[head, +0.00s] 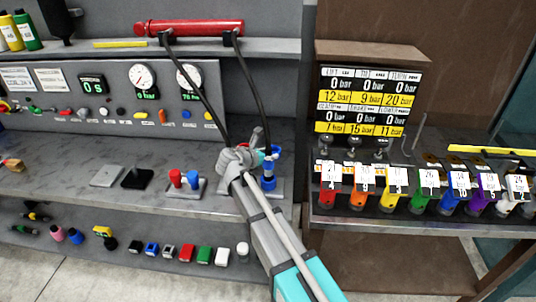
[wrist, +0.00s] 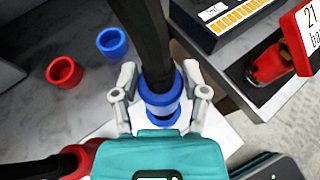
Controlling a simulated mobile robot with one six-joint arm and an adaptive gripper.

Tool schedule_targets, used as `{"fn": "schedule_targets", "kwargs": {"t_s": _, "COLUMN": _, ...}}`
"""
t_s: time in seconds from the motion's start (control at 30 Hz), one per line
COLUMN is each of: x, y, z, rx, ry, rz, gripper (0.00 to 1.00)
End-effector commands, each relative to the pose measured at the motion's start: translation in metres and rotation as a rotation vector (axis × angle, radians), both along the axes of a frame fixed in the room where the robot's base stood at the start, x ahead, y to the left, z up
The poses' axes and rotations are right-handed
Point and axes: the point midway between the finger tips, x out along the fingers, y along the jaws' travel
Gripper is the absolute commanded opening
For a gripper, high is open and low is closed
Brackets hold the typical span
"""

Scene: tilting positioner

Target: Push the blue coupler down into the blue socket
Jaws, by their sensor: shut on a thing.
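My gripper (head: 262,160) is at the right end of the grey bench, its fingers on either side of the blue coupler (head: 273,152). In the wrist view my gripper (wrist: 160,98) is shut on the blue coupler (wrist: 157,96), at the end of a thick black hose (wrist: 143,45). The blue socket (head: 268,184) stands upright on a light plate, directly below the coupler. A pale band shows between blue parts in the wrist view. The fingers partly hide the joint; I cannot tell how deep the coupler sits.
Red and blue cups (head: 184,179) stand on a plate to the left. A red coupler (wrist: 75,162) on another hose is close by my gripper. A red cylinder (head: 190,28) lies on the shelf above. A rack of coloured, tagged items (head: 425,190) stands to the right.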

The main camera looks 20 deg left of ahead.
Motion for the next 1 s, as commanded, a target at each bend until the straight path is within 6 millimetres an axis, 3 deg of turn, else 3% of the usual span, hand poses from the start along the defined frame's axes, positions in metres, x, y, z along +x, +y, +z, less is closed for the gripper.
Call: {"fn": "schedule_targets", "kwargs": {"t_s": 1.0, "x": 0.001, "y": -0.001, "z": -0.018, "rx": -0.001, "ry": -0.001, "rz": -0.001, "gripper": 0.00}}
